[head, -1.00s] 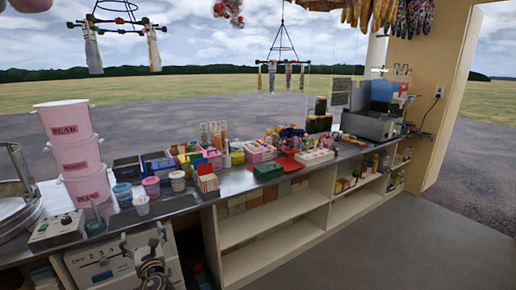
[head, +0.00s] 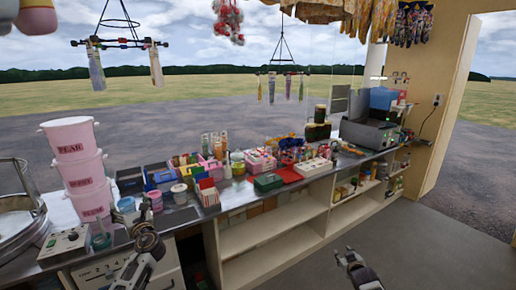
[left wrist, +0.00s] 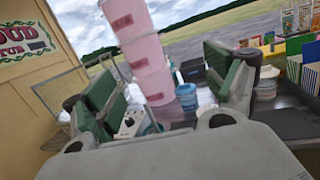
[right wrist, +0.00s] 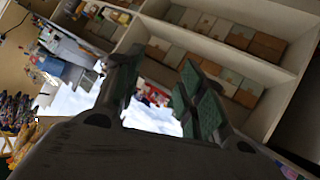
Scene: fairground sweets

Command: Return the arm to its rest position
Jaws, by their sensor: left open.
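My left gripper (head: 147,232) is in front of the counter's left end, near the small cups, with nothing held. In the left wrist view its green-padded fingers (left wrist: 160,95) are spread wide, and the pink tubs show behind the gap. My right gripper (head: 350,257) is low over the grey floor, in front of the open shelves and clear of them. In the right wrist view its green-padded fingers (right wrist: 155,95) stand apart with nothing between them. Most of both arms is out of the head view.
A stack of pink tubs (head: 77,168) and a metal bowl (head: 18,215) stand at the counter's left end. Small cups, a green box (head: 268,182) and a red tray (head: 288,174) line the counter. Shelves (head: 265,238) lie below. The floor (head: 430,230) at right is clear.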

